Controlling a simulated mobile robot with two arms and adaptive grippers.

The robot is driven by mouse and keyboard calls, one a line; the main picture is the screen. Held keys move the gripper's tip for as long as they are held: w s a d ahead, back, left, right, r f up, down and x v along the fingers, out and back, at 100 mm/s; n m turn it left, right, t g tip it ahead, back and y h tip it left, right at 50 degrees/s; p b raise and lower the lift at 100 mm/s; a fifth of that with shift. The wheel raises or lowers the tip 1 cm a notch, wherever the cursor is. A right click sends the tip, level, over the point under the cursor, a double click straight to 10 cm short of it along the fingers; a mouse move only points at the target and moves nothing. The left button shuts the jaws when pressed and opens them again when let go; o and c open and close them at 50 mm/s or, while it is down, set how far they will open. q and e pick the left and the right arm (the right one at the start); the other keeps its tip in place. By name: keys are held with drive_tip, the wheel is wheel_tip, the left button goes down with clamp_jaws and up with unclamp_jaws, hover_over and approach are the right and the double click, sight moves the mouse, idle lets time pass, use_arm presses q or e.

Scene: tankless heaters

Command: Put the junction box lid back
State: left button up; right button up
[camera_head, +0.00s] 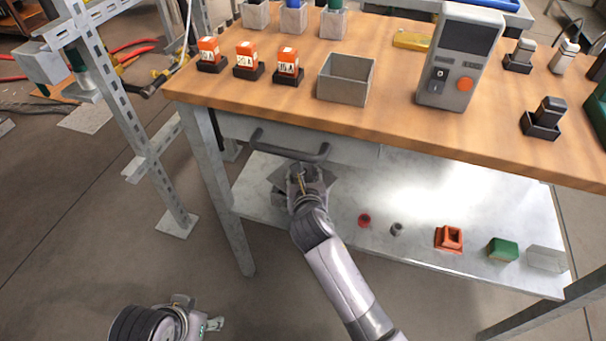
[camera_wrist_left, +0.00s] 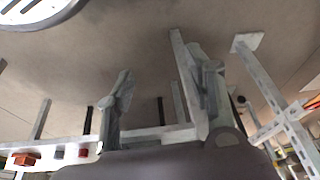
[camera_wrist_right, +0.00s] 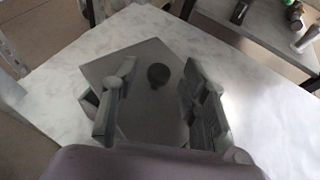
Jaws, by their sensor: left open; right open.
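The lid, a square grey plate with a dark round knob, lies flat on the lower shelf (camera_head: 430,200). In the right wrist view the lid (camera_wrist_right: 150,108) is beneath my right gripper (camera_wrist_right: 150,88), its knob (camera_wrist_right: 158,75) showing between the open fingers. In the head view the lid (camera_head: 281,178) is partly hidden by my right gripper (camera_head: 306,172). I cannot tell whether the fingers touch it. A grey open-topped box (camera_head: 342,88), apparently the junction box, stands on the tabletop. My left gripper (camera_head: 212,324) is open and empty, low at the front left.
The wooden tabletop (camera_head: 400,120) and drawer handle (camera_head: 290,148) are above my right gripper. Several small parts, including an orange one (camera_head: 449,238) and a green block (camera_head: 502,249), sit on the shelf to the right. Orange breakers (camera_head: 247,57) stand left of the box. A table leg (camera_head: 222,190) is at left.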

drive_tip(key=p+v, duration=0.2)
drive_tip(key=v, duration=0.4)
drive_tip(key=shift+w+r, duration=0.1)
drive_tip(key=shift+r, duration=0.1)
drive_tip(key=a+p+v, duration=0.1)
drive_tip(key=p+v, duration=0.1)
drive_tip(key=v, duration=0.4)
use_arm(q)
drive_tip(key=shift+g, duration=0.3)
drive_tip(key=shift+s+x, duration=0.2)
drive_tip(key=shift+x, duration=2.05)
use_arm(e)
drive_tip(key=s+d+f+m+g, duration=0.5)
drive_tip(key=s+d+m, duration=0.5)
drive_tip(key=m, duration=0.7)
drive_tip(key=s+d+f+m+g+h, duration=0.1)
drive_tip(key=s+d+f+m+g, duration=0.4)
drive_tip(key=s+d+f+m, duration=0.5)
drive_tip(key=shift+s+m, duration=0.45)
drive_tip(key=shift+m, duration=3.55)
use_arm(q)
drive_tip(key=shift+f, duration=0.1)
use_arm(e)
drive_tip(key=shift+f, duration=0.1)
